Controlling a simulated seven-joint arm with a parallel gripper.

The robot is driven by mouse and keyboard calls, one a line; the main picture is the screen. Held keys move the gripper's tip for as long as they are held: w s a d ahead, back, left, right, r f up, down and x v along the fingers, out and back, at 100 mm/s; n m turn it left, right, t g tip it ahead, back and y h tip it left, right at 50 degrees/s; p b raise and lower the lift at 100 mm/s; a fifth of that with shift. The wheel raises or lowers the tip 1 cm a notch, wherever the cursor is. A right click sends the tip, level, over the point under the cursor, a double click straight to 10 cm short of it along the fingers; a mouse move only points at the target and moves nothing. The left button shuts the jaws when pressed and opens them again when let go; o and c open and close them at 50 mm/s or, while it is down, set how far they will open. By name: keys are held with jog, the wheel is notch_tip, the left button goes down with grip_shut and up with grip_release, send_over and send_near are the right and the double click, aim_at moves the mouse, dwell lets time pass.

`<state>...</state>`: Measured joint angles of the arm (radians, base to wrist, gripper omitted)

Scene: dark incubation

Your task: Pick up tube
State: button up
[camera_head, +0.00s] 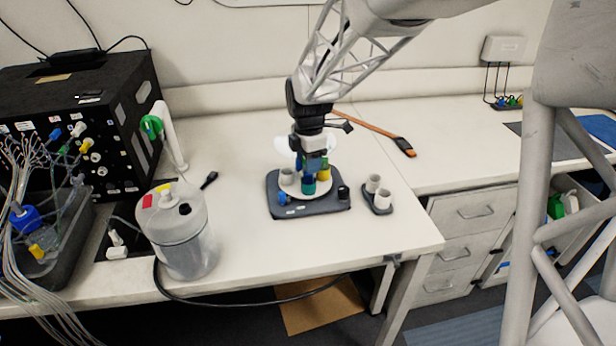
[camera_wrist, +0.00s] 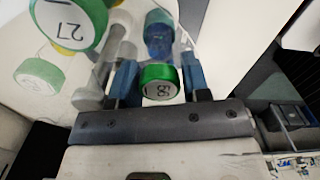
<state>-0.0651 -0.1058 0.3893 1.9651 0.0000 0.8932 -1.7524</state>
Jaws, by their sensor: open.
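My gripper (camera_head: 311,165) points down over a dark device (camera_head: 318,207) with a round pale top on the bench. In the wrist view my gripper (camera_wrist: 157,78) is open, with one blue finger on each side of a tube's green cap (camera_wrist: 160,82), which bears a number. I cannot tell whether the fingers touch it. A teal and blue tube (camera_head: 309,184) shows just under my gripper in the head view. A larger-looking green cap marked 27 (camera_wrist: 70,20) is at upper left in the wrist view. A blue piece (camera_wrist: 158,34) stands behind the nearer cap.
A small dark holder with two grey cups (camera_head: 376,196) stands right of the device. A lidded container (camera_head: 180,235) stands at left, near a black instrument box (camera_head: 80,120) with cables. An orange strap-like item (camera_head: 380,135) lies behind. The bench front is mostly clear.

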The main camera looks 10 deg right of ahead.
jog(key=shift+c, duration=0.2)
jog(key=c, duration=0.7)
jog(key=shift+r, duration=0.15)
jog(key=shift+c, duration=0.2)
jog(key=shift+r, duration=4.9)
jog(key=shift+r, duration=0.1)
